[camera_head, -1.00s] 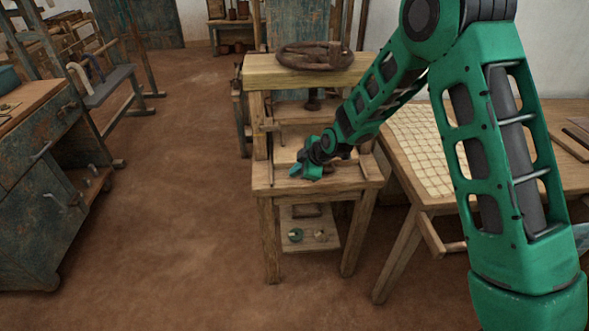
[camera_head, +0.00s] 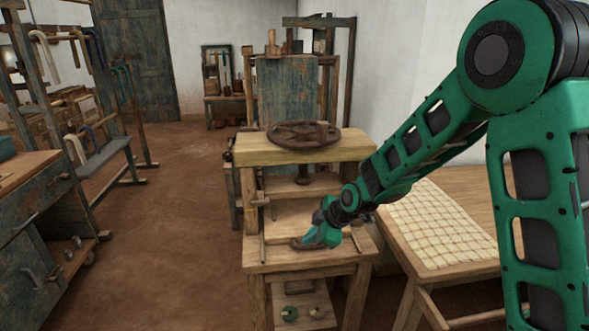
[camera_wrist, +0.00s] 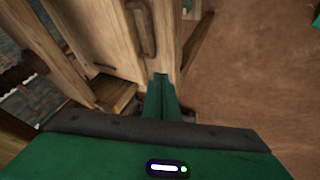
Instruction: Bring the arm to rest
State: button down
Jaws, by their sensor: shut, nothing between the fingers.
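My gripper (camera_head: 312,242) is at the end of my green arm, low in front of the wooden press stand (camera_head: 300,268), near its front edge. In the wrist view my gripper (camera_wrist: 160,82) shows its green fingers together with nothing between them. The stand's wooden parts lie to the left of the fingers there, and brown floor lies to the right. I cannot tell from these views whether the fingertips touch the wood.
A dark handwheel (camera_head: 303,134) tops the press's thick beam (camera_head: 300,151). A table with a gridded cream mat (camera_head: 437,225) stands at right, beneath my arm. A worn cabinet (camera_head: 30,245) stands at left. The floor (camera_head: 165,225) between is open.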

jog(key=s+d+r+m+h, duration=0.1)
jog(key=s+d+r+m, duration=0.25)
jog(key=d, duration=0.55)
jog(key=s+d+r+m+g+h, duration=0.1)
jog(key=s+d+r+m+h, duration=0.1)
jog(key=s+d+m, duration=0.45)
jog(key=s+d+r+m+h, duration=0.1)
jog(key=s+d+r, duration=0.2)
jog(key=d, duration=0.7)
jog(key=s+d+r+m+g, duration=0.1)
jog(key=s+d+m, duration=0.2)
jog(key=s, duration=0.5)
jog(key=s+d+r+m+g, duration=0.1)
jog(key=s+d+m, duration=0.3)
jog(key=s, duration=0.5)
jog(key=s+d+r+m+g, duration=0.2)
jog(key=s+m, duration=0.3)
jog(key=s, duration=0.3)
jog(key=shift+s+d+m+h, duration=0.3)
jog(key=shift+d+m, duration=0.1)
jog(key=shift+d, duration=0.35)
jog(key=shift+r, duration=0.1)
